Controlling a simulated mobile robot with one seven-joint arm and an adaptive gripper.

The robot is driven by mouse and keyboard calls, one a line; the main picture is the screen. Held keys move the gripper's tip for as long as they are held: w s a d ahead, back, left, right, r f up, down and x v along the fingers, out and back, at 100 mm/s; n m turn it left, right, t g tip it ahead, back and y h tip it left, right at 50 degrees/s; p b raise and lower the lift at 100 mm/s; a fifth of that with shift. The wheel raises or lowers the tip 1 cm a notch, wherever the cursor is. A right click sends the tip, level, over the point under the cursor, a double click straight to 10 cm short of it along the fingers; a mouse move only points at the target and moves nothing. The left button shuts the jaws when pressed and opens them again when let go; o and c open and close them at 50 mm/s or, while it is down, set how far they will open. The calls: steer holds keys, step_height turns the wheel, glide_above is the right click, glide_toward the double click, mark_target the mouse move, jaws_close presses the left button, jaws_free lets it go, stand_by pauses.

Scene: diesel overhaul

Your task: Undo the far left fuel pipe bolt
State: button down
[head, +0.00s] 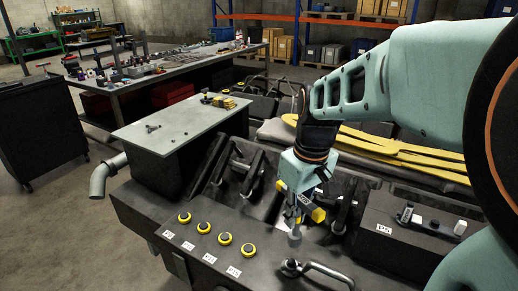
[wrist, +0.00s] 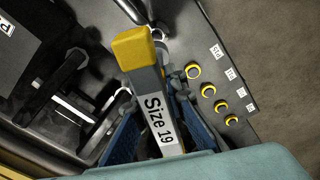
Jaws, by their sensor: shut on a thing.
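My gripper (head: 298,200) is shut on a grey spanner-like tool with yellow ends (head: 317,213). In the wrist view the tool's label reads "Size 19" (wrist: 158,121) and its yellow end (wrist: 135,47) points away from me. The blue fingers (wrist: 160,130) stand on both sides of the tool. A silver curved fuel pipe (head: 325,270) has a round end fitting (head: 291,267) just below and in front of the gripper. In the wrist view a round metal fitting (wrist: 158,33) shows right beside the tool's yellow end. I cannot tell whether the tool touches a bolt.
Several yellow-ringed round fittings (head: 203,227) with white tags sit on the dark engine block, left of the gripper. A grey plate-topped box (head: 170,125) stands behind them. A dark box (head: 415,235) is at right.

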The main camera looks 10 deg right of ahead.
mark_target(298, 234)
steer(key=m, duration=0.5)
steer(key=shift+d+f+m+h, duration=0.15)
steer(key=shift+f+m+h, duration=0.15)
steer(key=shift+f+m, duration=0.1)
steer(key=m, duration=0.6)
steer(key=shift+d+f+m+h, duration=0.15)
steer(key=shift+f+m+h, duration=0.15)
steer(key=shift+f+h, duration=0.1)
steer(key=m, duration=0.4)
steer(key=f+m, duration=0.1)
steer(key=m, duration=0.1)
steer(key=shift+s+d+g, duration=0.1)
steer(key=shift+g, duration=0.2)
steer(key=m, duration=0.6)
steer(key=shift+s+d+f+g+h+b, duration=0.1)
steer(key=shift+s+f+g+h+b, duration=0.05)
steer(key=shift+f+g+h+b, duration=0.2)
step_height(298, 234, down, 3)
steer(key=b, duration=0.2)
steer(key=shift+f+m+b, duration=0.1)
steer(key=shift+m+b, duration=0.2)
steer(key=shift+f, duration=0.15)
